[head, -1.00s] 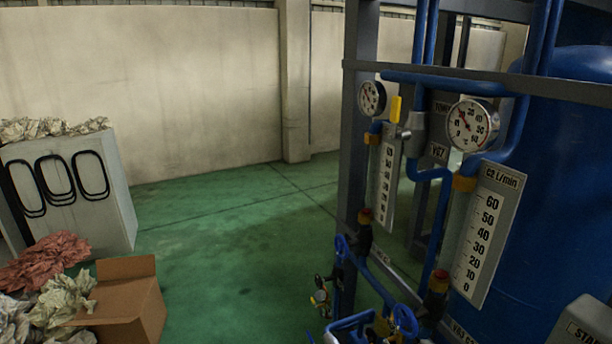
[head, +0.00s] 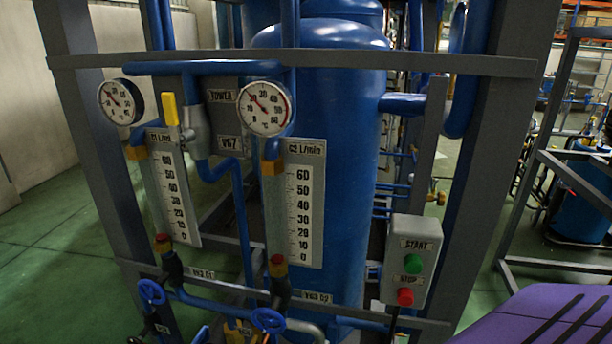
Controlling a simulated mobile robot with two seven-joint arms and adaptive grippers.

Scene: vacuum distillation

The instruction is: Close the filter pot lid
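No filter pot or lid that I can make out shows in the head view. Neither of my grippers is in view. The view holds a blue distillation skid with a large blue tank (head: 345,130) in a grey steel frame (head: 300,62). Blue pipes and small fittings at the bottom edge are cut off, so I cannot tell what lies below them.
Two dial gauges (head: 265,108), two flow scales (head: 304,215), a yellow-handled valve (head: 170,108) and blue handwheels (head: 268,320) sit on the skid. A start/stop box (head: 411,262) is at its right. A purple surface (head: 540,318) fills the lower right. Green floor (head: 45,240) is clear at left.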

